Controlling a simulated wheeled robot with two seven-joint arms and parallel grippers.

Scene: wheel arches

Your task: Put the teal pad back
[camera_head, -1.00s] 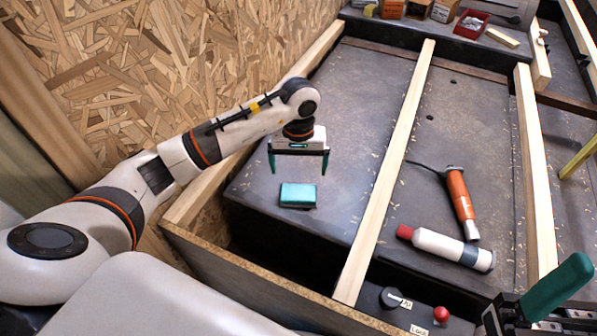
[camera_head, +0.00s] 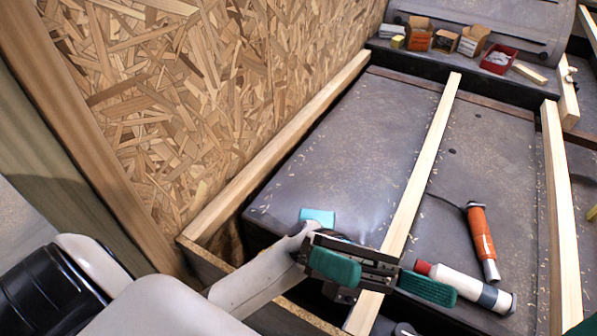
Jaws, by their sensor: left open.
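The teal pad (camera_head: 318,216) lies on the dark panel in the left bay, between the left wooden rail and the middle one. Its near part is hidden behind my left wrist. My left gripper (camera_head: 381,277) is close to the camera, nearer than the pad, its two teal fingers spread apart with nothing seen between them. It overlaps the lower end of the middle rail in the picture. A teal sliver at the bottom right corner appears to be a finger of my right gripper (camera_head: 584,327); its jaw opening cannot be seen.
An orange tool (camera_head: 482,243) and a white bottle with a red cap (camera_head: 468,287) lie right of the middle rail (camera_head: 421,170). Small boxes (camera_head: 419,34) and a red bin (camera_head: 498,60) stand at the back. A chipboard wall (camera_head: 200,100) bounds the left. The left bay's far part is clear.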

